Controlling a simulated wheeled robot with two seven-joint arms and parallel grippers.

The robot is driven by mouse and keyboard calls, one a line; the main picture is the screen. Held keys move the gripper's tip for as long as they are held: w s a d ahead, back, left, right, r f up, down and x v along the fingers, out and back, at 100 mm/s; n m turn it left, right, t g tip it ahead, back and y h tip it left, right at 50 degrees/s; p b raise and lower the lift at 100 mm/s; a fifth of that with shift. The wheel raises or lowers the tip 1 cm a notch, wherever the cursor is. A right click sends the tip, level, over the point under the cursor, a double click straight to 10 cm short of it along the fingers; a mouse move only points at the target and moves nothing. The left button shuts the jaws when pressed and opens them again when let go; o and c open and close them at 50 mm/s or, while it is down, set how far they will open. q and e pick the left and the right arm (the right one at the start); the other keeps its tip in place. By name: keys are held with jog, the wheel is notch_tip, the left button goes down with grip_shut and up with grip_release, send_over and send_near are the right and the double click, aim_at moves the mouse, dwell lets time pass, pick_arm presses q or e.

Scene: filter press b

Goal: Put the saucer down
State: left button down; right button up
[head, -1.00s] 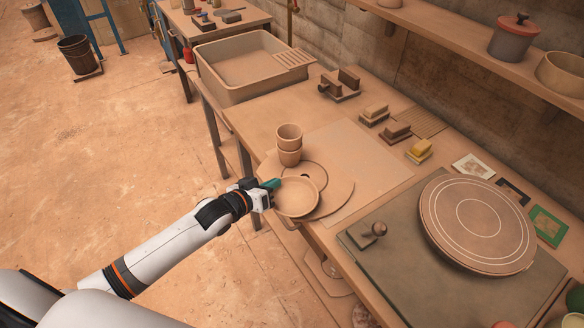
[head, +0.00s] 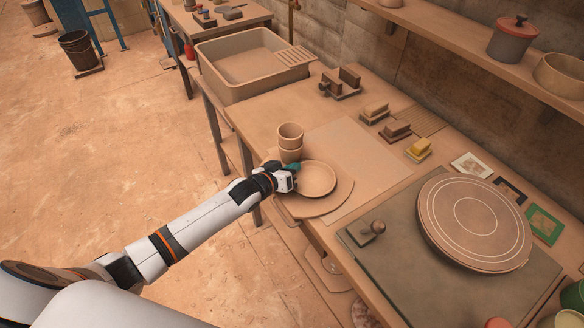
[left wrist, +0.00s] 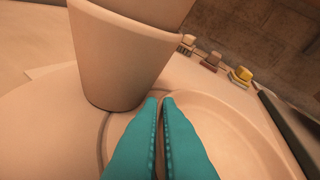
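The saucer (head: 318,178) is a shallow, round clay dish over the round board (head: 312,211) at the table's left edge. It looks about level; I cannot tell whether its base touches the board. My left gripper (head: 293,171) is at the saucer's left rim, with its teal fingers nearly together on the rim. In the left wrist view the fingers (left wrist: 160,125) lie across the edge of the saucer (left wrist: 245,145), which fills the lower right. My right gripper is not in view.
Two stacked clay cups (head: 290,139) stand close behind my left gripper; the lower cup looms near the fingers in the left wrist view (left wrist: 122,62). A pale sheet (head: 362,158) lies right of the board. A potter's wheel (head: 474,220) is farther right.

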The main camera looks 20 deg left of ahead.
pick_arm(q)
jog(key=shift+f, duration=0.2)
jog(key=c, duration=1.9)
grip_release()
jog(key=shift+r, duration=0.25)
jog(key=shift+s+a, duration=0.15)
jog(key=shift+s, duration=0.2)
jog(key=v, duration=1.1)
jog(key=shift+s+b, duration=0.1)
jog(key=shift+b, duration=0.2)
jog(key=shift+a, duration=0.1)
